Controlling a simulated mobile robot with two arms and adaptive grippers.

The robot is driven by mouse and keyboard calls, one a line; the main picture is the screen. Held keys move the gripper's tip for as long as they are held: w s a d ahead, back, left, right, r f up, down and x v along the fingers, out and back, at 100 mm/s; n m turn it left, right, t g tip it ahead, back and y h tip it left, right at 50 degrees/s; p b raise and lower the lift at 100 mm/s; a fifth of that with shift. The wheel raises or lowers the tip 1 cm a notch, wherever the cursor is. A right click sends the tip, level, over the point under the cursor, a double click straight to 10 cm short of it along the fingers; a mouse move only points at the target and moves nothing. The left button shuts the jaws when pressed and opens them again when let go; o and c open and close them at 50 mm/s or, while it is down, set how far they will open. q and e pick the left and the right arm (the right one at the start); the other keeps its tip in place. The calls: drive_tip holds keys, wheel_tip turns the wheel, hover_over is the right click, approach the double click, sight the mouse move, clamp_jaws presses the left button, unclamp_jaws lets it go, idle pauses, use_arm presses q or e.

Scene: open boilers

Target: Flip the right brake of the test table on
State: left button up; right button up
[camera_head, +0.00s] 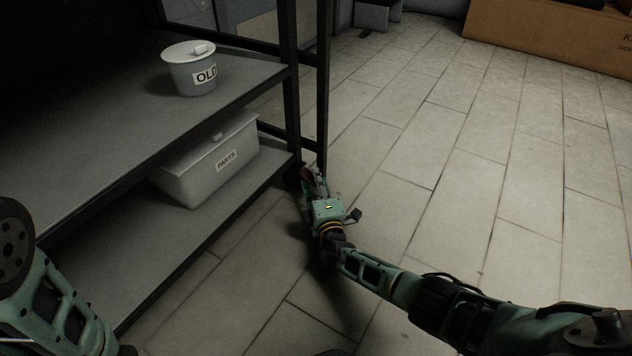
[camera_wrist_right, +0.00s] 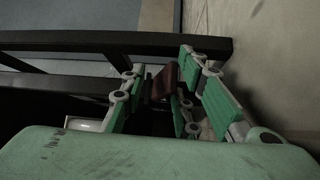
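The test table (camera_head: 120,110) is a dark metal shelf unit at the left in the head view. A dark caster (camera_head: 292,176) shows at the foot of its near right leg. My right gripper (camera_head: 312,182) is low beside this foot, just above the floor. In the right wrist view, the fingers of my right gripper (camera_wrist_right: 170,80) stand apart. A small reddish-brown piece (camera_wrist_right: 165,82), which looks like the brake, shows between them; I cannot tell whether they touch it. My left arm shows at the lower left, its gripper out of view.
A white lidded box (camera_head: 205,165) marked PARTS is on the lower shelf. A cardboard box (camera_head: 550,30) lies at the back right. The tiled floor (camera_head: 470,180) to the right is clear.

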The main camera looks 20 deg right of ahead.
drive_tip(key=shift+r, duration=0.1)
drive_tip(key=s, duration=0.4)
drive_tip(key=s+a, duration=0.1)
drive_tip(key=s, duration=0.3)
drive_tip(key=s+f, duration=0.1)
drive_tip(key=s, duration=0.3)
drive_tip(key=shift+a, duration=0.25)
drive_tip(key=shift+f, duration=0.1)
